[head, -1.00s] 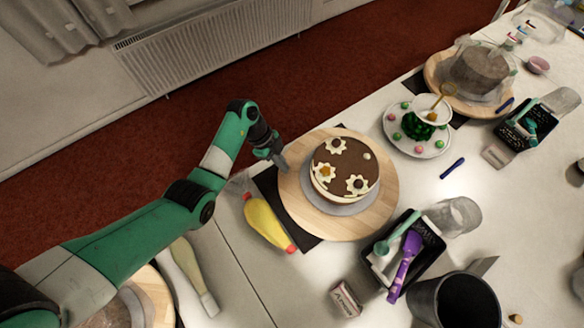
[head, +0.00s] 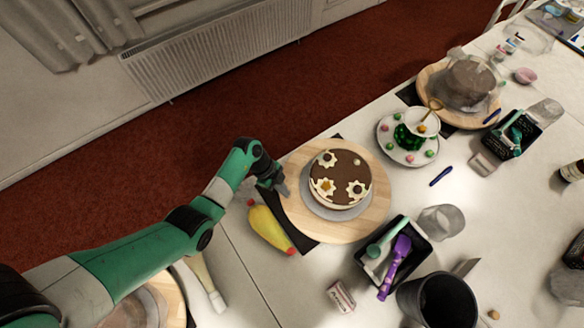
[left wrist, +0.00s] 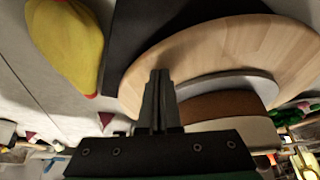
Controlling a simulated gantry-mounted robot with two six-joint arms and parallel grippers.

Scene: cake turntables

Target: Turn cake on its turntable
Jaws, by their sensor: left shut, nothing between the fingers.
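A round chocolate-topped cake (head: 342,168) with white flower decorations sits on a grey board (head: 325,210) in the middle of a light wooden turntable (head: 371,219). My left gripper (head: 285,192) is shut and empty at the turntable's left rim in the head view. In the left wrist view its closed fingertips (left wrist: 160,74) overlap the wooden turntable (left wrist: 215,45), beside the cake's side (left wrist: 225,107). I cannot tell whether the fingertips touch the wood. My right gripper is not in view.
A yellow piping bag (head: 268,229) lies just below my left gripper. A black tray (head: 366,257) with tools stands close to the turntable's lower right. A plate (head: 386,139) with a green-and-white cup is at the upper right. A second turntable (head: 427,85) stands farther back.

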